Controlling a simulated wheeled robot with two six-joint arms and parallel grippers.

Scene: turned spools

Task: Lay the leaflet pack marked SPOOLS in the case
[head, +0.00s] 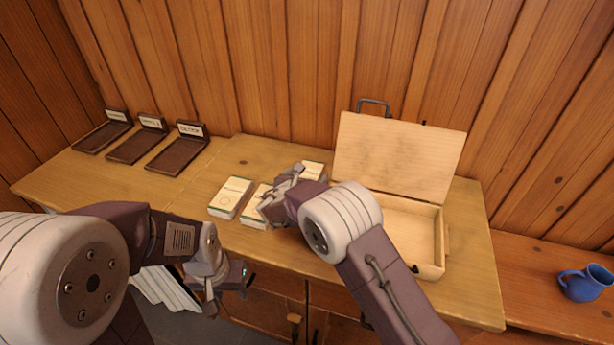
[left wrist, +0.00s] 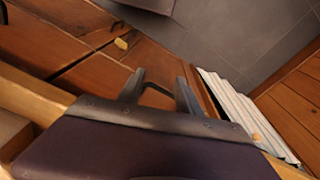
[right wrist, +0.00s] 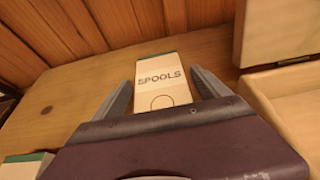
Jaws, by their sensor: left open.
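The leaflet pack marked SPOOLS (right wrist: 162,82) lies on the bench, white with a green end edge. In the head view its far part (head: 314,168) shows behind my right gripper (head: 282,193). In the right wrist view the open fingers of my right gripper (right wrist: 160,92) point at the pack, one to each side, with gaps. The wooden case (head: 432,245) stands open to the right, its lid (head: 398,155) leaning back; the visible inside looks empty, partly hidden by my right arm. My left gripper (head: 228,290) is open and empty in front of the bench; it shows in the left wrist view (left wrist: 160,88).
Two other packs, one (head: 232,194) to the left and one (head: 257,208) partly hidden by my right gripper, lie on the bench. Several dark labelled trays (head: 176,155) stand at the back left. A blue mug (head: 584,284) sits on a lower surface at the right.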

